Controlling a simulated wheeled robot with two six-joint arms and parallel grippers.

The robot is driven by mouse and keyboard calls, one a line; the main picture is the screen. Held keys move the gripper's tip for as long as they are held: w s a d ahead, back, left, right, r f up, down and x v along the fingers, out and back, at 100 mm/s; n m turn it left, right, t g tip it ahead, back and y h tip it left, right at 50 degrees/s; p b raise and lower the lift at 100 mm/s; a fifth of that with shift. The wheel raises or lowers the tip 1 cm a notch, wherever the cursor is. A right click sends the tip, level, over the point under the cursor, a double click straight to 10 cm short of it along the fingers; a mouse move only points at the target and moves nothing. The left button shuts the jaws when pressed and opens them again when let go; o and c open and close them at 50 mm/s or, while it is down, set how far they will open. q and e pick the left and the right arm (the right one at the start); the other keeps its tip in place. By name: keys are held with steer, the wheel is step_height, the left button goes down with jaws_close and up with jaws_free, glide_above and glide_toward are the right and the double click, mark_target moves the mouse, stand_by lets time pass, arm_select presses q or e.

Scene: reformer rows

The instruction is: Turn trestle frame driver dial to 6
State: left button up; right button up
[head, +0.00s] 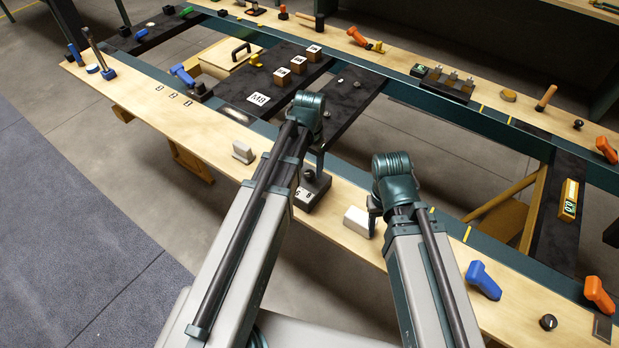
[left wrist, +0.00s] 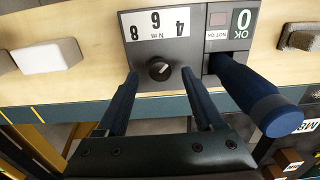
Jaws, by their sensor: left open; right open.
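A dark box with a round black dial (left wrist: 159,68) shows in the left wrist view. The dial has a small pale slanted mark. A white scale label (left wrist: 156,24) with 4, 6, 8 and N m, upside down, sits by the dial; I cannot tell exactly which number the mark points to. The box (head: 312,192) also shows in the head view, largely under my left gripper (head: 318,160). In the left wrist view my left gripper (left wrist: 160,74) is open, fingertips on either side of the dial, contact unclear. My right gripper (head: 374,218) is open near a white block.
White blocks stand on the bench at left (head: 243,152) and right (head: 357,221). A blue driver (head: 483,280) lies at lower right.

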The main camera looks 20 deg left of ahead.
arm_select(q)
step_height(320, 180, down, 2)
steer(key=shift+b, duration=0.5)
steer(key=shift+r, duration=0.1)
jaws_close()
